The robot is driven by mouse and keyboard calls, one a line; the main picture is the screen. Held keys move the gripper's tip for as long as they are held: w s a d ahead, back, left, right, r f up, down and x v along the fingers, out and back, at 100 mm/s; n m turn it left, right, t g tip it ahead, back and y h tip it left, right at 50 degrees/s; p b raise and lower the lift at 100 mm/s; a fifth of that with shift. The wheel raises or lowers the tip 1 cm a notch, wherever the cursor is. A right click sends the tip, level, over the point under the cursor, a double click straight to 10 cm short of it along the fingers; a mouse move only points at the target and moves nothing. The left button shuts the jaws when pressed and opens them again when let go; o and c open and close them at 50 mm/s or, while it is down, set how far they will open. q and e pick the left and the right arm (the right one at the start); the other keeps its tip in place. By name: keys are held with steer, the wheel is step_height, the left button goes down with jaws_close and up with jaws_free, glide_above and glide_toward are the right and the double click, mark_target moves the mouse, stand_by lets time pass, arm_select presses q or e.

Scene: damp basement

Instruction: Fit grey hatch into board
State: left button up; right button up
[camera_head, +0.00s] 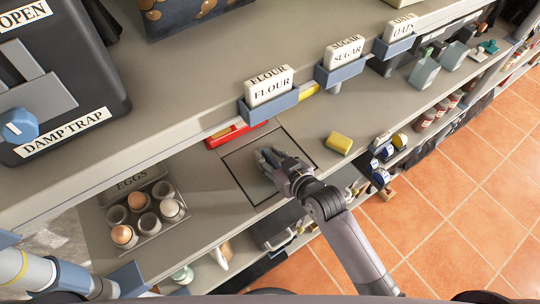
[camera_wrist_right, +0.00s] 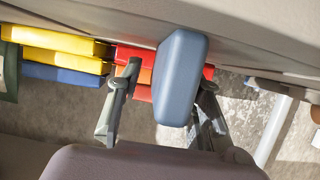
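A grey square panel, which looks like the hatch (camera_head: 240,163), lies within a dark square outline in the grey counter board (camera_head: 205,180) in the head view. I cannot tell if it sits flush. My right gripper (camera_head: 268,158) is over it and hides much of it. In the right wrist view, a rounded blue-grey block (camera_wrist_right: 180,75), perhaps the hatch's handle, stands between the two spread fingers of this gripper (camera_wrist_right: 168,82). A gap shows on its left side; the right finger is partly hidden behind it.
A red tray (camera_head: 228,134) and a yellow sponge (camera_head: 339,143) lie close to the outline. An egg tray (camera_head: 150,222) stands at left. The upper shelf edge carries flour (camera_head: 268,86), sugar (camera_head: 343,52) and oats labels. A dark damp trap case (camera_head: 85,75) is at upper left.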

steer(key=shift+r, duration=0.1)
steer(key=b+v, duration=0.1)
steer(key=v, duration=1.1)
steer(key=shift+b, duration=0.35)
steer(key=shift+d, duration=0.1)
